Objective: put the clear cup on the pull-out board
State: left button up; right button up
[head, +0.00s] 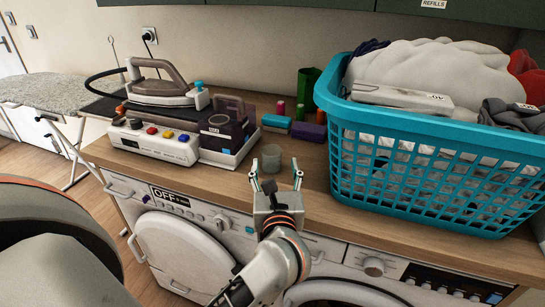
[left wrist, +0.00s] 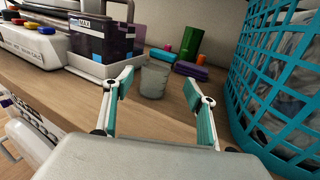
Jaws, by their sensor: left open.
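The clear cup (head: 271,158) stands upright on the wooden counter, between the iron station and the blue basket. It looks greyish and see-through. My left gripper (head: 276,174) is open and empty at the counter's front edge, with its fingers pointing at the cup. In the left wrist view the cup (left wrist: 154,80) shows in the gap between the fingertips (left wrist: 158,88), a little beyond them. I see no contact between fingers and cup. I cannot make out a pull-out board in either view. My right gripper is not in view.
The blue laundry basket (head: 430,130) stands close on the right. The iron station (head: 150,143) with a dark box (head: 222,135) is on the left. Behind the cup are a purple block (head: 308,131), a blue block (head: 276,121) and a green container (head: 305,85). Washing machines are below.

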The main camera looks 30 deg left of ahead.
aim_at(271, 150)
pick_arm(q)
jog(key=shift+x, duration=1.05)
jog(key=shift+s+a+x, duration=0.1)
jog(key=shift+a+x, duration=0.05)
jog(key=shift+x, duration=1.2)
jog(key=shift+s+a+x, duration=0.1)
jog(key=shift+a+x, duration=0.05)
jog(key=shift+x, duration=1.2)
jog(key=c, duration=0.9)
